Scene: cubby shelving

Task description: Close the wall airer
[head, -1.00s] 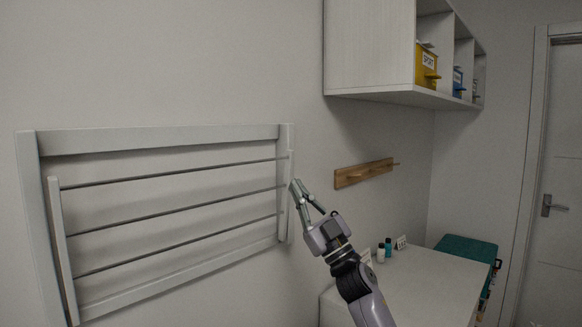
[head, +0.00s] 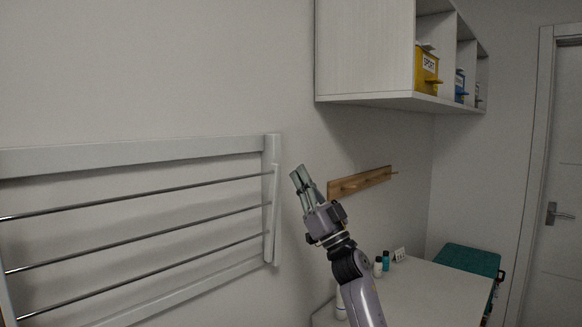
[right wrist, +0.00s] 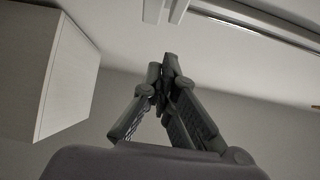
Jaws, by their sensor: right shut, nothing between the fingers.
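The wall airer (head: 140,152) is a pale frame on the wall at the left of the head view, its left side partly cut off. Thin metal rods (head: 150,193) run across to a slim side bar (head: 271,215) that lies close along the right post. I cannot tell whether a small gap remains there. My right gripper (head: 298,172) is shut and empty, just right of that post in the picture and apart from it. The right wrist view shows its fingers together (right wrist: 170,62), with pale bars and a rod of the airer (right wrist: 265,28) beyond. My left gripper is not in view.
A white cubby cabinet (head: 365,50) with a yellow box (head: 427,72) hangs at the upper right. A wooden peg rail (head: 360,183) is on the wall right of my gripper. Below, a white counter (head: 430,292) holds small bottles (head: 385,262). A door (head: 555,180) is at the far right.

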